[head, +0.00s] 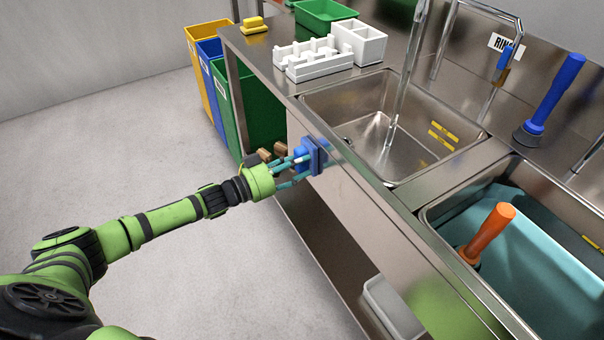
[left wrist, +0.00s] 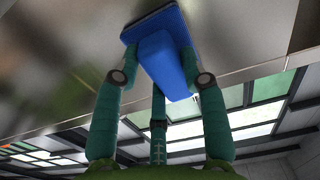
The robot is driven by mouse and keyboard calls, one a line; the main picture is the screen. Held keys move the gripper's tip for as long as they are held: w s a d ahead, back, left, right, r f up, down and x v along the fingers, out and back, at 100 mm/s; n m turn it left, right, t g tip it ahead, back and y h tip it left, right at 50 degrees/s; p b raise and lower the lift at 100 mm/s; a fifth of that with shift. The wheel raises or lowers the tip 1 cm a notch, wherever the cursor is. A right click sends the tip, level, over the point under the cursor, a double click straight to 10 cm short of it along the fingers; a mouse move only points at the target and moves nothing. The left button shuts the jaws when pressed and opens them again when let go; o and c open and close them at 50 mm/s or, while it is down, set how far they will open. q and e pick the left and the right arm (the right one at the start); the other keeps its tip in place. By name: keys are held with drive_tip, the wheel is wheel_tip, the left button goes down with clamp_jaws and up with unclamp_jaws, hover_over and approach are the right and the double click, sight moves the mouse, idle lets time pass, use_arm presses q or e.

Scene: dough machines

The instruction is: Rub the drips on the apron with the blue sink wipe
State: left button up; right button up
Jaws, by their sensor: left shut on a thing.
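The blue sink wipe (head: 316,157) has a flat pad and a block-shaped grip. My left gripper (head: 296,168) is shut on its grip and holds the pad upright at the sink's steel front apron (head: 345,176). In the left wrist view the wipe (left wrist: 165,62) sits between the fingers of the gripper (left wrist: 161,78), with its pad at or very near the apron (left wrist: 232,35). I cannot tell whether they touch. I cannot make out any drips; the apron shows blurred reflections, and the wipe hides part of it. My right gripper is not in view.
Brown pieces (head: 265,155) show just behind my left gripper. Yellow, blue and green bins (head: 228,100) stand beyond. Water runs into the left basin (head: 350,100). An orange-handled tool (head: 488,232) stands in the teal-filled right basin. The floor (head: 130,140) at left is clear.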

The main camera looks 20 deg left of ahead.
use_arm(q)
drive_tip(key=shift+w+a+r, duration=0.15)
drive_tip(key=shift+w, duration=0.05)
drive_tip(key=shift+s+d+p, duration=0.6)
drive_tip(key=shift+d+p, duration=0.15)
drive_tip(key=shift+p, duration=0.3)
drive_tip(key=shift+s+d+p, duration=0.4)
drive_tip(key=shift+s+d, duration=0.1)
drive_tip(key=shift+d, duration=0.15)
drive_tip(key=shift+s+d+p, duration=0.45)
drive_tip(key=shift+d+p, duration=0.15)
drive_tip(key=shift+p, duration=0.05)
drive_tip(key=shift+s+d+p, duration=0.5)
drive_tip(key=shift+s+d, duration=0.05)
drive_tip(key=shift+d, duration=0.25)
drive_tip(key=shift+s+d+r+p, duration=0.1)
drive_tip(key=shift+s+d+p, duration=0.75)
drive_tip(key=shift+d, duration=0.15)
drive_tip(key=shift+s+d+p, duration=1)
drive_tip(key=shift+s+d, duration=0.35)
drive_tip(key=shift+d, duration=0.2)
drive_tip(key=shift+f, duration=0.2)
